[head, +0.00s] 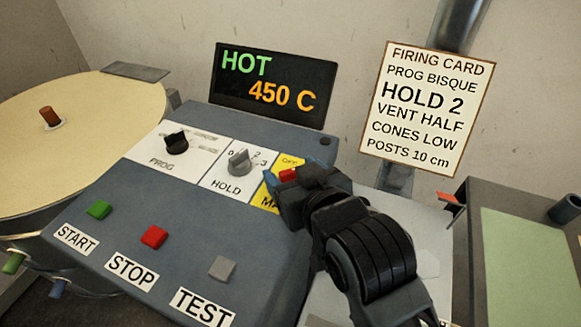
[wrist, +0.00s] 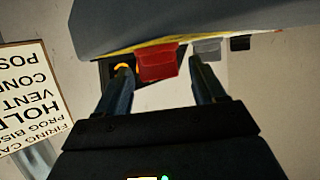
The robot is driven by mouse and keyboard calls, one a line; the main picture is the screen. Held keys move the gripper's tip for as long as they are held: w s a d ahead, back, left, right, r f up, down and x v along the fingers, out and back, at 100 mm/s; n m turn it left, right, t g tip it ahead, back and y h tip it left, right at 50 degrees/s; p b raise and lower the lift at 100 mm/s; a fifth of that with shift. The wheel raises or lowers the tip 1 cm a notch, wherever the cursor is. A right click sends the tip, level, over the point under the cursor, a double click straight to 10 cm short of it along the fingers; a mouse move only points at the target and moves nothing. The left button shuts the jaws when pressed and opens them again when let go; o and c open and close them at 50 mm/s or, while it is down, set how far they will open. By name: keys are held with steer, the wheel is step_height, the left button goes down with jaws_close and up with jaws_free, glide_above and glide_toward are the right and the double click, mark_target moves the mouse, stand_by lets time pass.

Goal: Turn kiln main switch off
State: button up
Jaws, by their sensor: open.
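The kiln main switch has a red handle (head: 288,174) on a yellow plate (head: 264,197) at the right end of the kiln's sloping control panel. The plate reads "OFF" near its top; a lower label is mostly hidden by my gripper. My gripper (head: 286,183) is at the switch, over the right edge of the panel. In the wrist view, the red handle (wrist: 157,64) stands between the two spread fingers of my gripper (wrist: 160,76), with visible gaps at its sides. The handle's exact setting is hard to tell.
The HOLD knob (head: 239,162) and PROG knob (head: 176,142) are left of the switch. START, STOP and TEST buttons lie below. The display (head: 272,86) reads HOT 450 C. A firing card (head: 427,108) and pipe stand behind; a round kiln lid (head: 85,140) is left.

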steer(key=shift+w+a+f, duration=0.25)
steer(key=shift+w+f, duration=0.05)
steer(key=shift+w, duration=0.3)
steer(key=c, duration=1)
steer(key=shift+o, duration=0.2)
